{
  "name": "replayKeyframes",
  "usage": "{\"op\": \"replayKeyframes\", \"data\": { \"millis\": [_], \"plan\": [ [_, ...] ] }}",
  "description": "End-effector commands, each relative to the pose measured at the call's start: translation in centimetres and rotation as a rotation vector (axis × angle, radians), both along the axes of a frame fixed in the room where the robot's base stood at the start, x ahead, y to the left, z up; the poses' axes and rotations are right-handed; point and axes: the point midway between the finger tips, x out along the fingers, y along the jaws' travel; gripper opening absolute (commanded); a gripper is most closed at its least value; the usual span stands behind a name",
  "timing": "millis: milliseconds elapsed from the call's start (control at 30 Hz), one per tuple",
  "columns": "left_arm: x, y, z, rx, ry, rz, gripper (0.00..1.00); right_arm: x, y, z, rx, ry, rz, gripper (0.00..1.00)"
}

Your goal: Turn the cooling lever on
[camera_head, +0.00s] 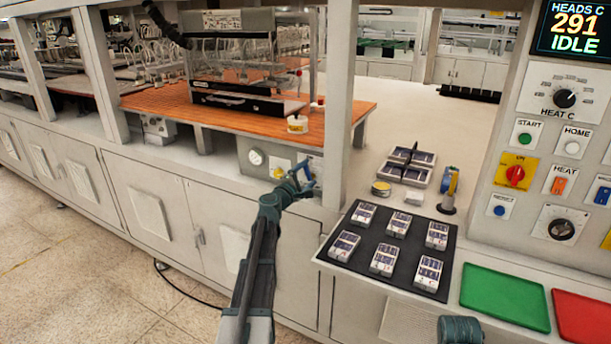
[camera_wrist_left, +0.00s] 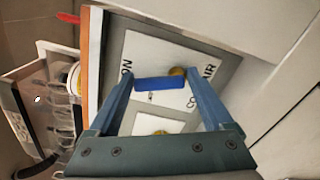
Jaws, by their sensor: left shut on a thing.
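The cooling lever (camera_wrist_left: 160,84) shows as a blue bar between my fingertips in the left wrist view. It lies across a white plate (camera_wrist_left: 150,55) with the letters "ON" near its left end and "AIR" at the right. A brass pivot shows beside its right end. My left gripper (camera_head: 303,177) is shut on the lever, and it shows close up in the left wrist view (camera_wrist_left: 160,88). In the head view the gripper is at the grey panel below the orange bench, and covers most of the lever.
A post (camera_head: 337,110) stands right beside the gripper. The orange bench top (camera_head: 230,115) carries a clear-sided machine (camera_head: 232,65). To the right are a black mat (camera_head: 365,260) with several cells, a green tray (camera_head: 505,297), a red tray (camera_head: 585,318) and a control panel (camera_head: 550,150) reading "291 IDLE".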

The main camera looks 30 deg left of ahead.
Motion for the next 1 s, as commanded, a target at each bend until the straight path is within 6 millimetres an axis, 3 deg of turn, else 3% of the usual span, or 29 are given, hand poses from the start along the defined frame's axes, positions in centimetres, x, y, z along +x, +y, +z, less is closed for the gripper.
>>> {"op": "replayKeyframes", "data": {
  "millis": [500, 1000],
  "plan": [
    [0.19, -0.39, 0.11, 0.331, 0.011, 0.009, 0.29, 0.0, 0.01, 0.05, 0.0, 0.0, 0.0, 0.0],
    [0.24, -0.59, 0.1, 0.405, 0.015, 0.008, 0.29, 0.0, 0.0, 0.04, 0.0, 0.0, 0.0, 0.0]
  ]
}}
